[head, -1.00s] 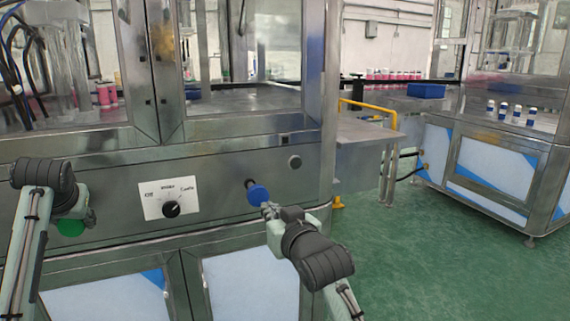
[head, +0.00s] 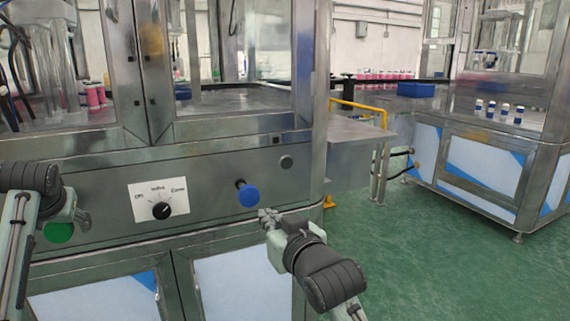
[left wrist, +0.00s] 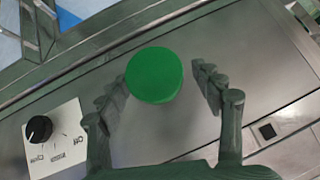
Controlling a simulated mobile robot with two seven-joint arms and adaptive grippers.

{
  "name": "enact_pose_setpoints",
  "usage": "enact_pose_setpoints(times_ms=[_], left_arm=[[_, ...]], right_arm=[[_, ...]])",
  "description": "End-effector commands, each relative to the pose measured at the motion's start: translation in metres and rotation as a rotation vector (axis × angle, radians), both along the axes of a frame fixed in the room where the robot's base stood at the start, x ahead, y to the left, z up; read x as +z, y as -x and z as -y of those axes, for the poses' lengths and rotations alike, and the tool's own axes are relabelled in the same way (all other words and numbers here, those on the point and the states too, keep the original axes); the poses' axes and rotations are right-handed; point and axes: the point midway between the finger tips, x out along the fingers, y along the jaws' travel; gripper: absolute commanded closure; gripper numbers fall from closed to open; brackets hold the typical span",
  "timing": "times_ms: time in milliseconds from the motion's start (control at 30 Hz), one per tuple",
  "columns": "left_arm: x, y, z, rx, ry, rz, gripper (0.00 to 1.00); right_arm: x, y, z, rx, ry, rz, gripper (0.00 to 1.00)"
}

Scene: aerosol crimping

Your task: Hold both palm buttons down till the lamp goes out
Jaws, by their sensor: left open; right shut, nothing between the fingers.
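The green palm button (head: 58,232) is at the left of the steel panel, partly behind my left arm. In the left wrist view the green button (left wrist: 154,75) shows between the spread fingers of my left gripper (left wrist: 163,88); contact cannot be told. My left gripper (head: 76,216) is open. The blue palm button (head: 249,196) stands out from the panel on a dark stem. My right gripper (head: 268,214) is shut and empty, just below and right of the blue button, seemingly apart from it. A small round grey fitting (head: 286,161) above may be the lamp; it shows no glow.
A white plate with a black selector knob (head: 161,210) sits between the buttons. A small dark square fitting (head: 277,139) is on the ledge above. A steel side table (head: 355,131) with a yellow rail is to the right. Green floor is free at right.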

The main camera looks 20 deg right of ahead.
Motion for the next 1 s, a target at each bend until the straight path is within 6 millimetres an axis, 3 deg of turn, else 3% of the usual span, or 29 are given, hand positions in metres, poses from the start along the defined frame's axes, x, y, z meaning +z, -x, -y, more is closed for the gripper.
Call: enact_pose_setpoints(times_ms=[267,700,1000], left_arm=[[0.015,0.013,0.005,-0.002,0.001,0.003,0.34],[0.073,0.074,0.020,-0.001,0.000,0.003,0.34],[0.083,0.085,0.022,0.000,0.000,0.001,0.34]], right_arm=[[0.000,0.000,0.000,0.000,0.000,0.000,1.00],[0.000,0.000,0.000,0.000,0.000,0.000,1.00],[0.000,0.000,0.000,0.000,0.000,0.000,1.00]])
